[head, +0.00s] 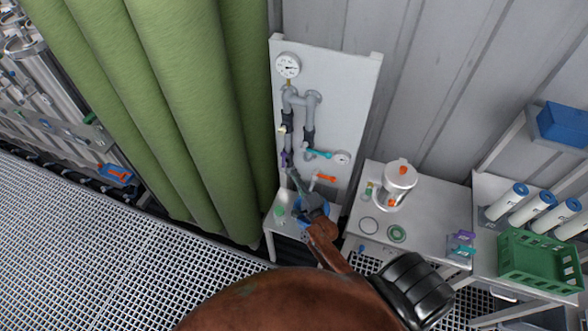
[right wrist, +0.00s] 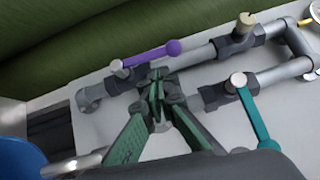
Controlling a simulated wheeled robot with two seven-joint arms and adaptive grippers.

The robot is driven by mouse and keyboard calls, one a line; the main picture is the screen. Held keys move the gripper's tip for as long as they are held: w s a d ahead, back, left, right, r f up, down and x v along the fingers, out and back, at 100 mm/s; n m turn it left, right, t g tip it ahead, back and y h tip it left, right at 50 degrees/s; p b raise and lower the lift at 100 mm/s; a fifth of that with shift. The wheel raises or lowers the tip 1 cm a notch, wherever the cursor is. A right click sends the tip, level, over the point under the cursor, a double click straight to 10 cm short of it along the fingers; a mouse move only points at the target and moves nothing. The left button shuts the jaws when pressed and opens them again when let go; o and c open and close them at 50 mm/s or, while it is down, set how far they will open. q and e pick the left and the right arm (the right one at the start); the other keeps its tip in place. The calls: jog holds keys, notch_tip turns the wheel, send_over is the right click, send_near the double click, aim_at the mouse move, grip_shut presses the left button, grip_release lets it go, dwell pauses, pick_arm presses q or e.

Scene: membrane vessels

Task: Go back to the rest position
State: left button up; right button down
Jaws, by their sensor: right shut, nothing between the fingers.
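My right gripper (head: 296,181) is in front of the lower part of the white pipe panel (head: 349,98). In the right wrist view its green-and-grey fingers (right wrist: 156,84) are together with nothing between them. The fingertips are close to the valve with the purple lever (right wrist: 146,54); I cannot tell whether they touch it. The valve with the teal lever (right wrist: 254,117) is to the right of the fingers. My left gripper is not in view.
Green vertical membrane tubes (head: 165,90) stand left of the panel. A table (head: 428,214) to the right holds a clear-sided vessel (head: 397,181) and rings. A green crate (head: 540,262) stands farther right.

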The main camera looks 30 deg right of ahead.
jog(key=s+a+f+n+g+y+b, duration=0.1)
jog(key=s+a+f+n+g+b, duration=0.2)
jog(key=s+f, duration=0.7)
jog(key=s+f+n+g+y+b, duration=0.1)
jog(key=s+f+n+g, duration=0.2)
jog(key=f, duration=1.3)
jog(key=s+a+f+n+g+y+b, duration=0.1)
jog(key=s+a+f+n+g+b, duration=0.15)
jog(key=s+f+n, duration=0.7)
pick_arm(q)
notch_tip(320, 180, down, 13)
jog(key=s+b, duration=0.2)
jog(key=b, duration=0.4)
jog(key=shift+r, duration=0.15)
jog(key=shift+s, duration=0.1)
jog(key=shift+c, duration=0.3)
pick_arm(e)
jog(key=s+f+n+g, duration=0.3)
jog(key=s+f+g, duration=0.1)
jog(key=s+f, duration=0.9)
jog(key=s+f+n+g, duration=0.3)
jog(key=s+f+g, duration=0.2)
jog(key=s+f, duration=0.8)
jog(key=s, duration=0.7)
jog(key=shift+f, duration=0.35)
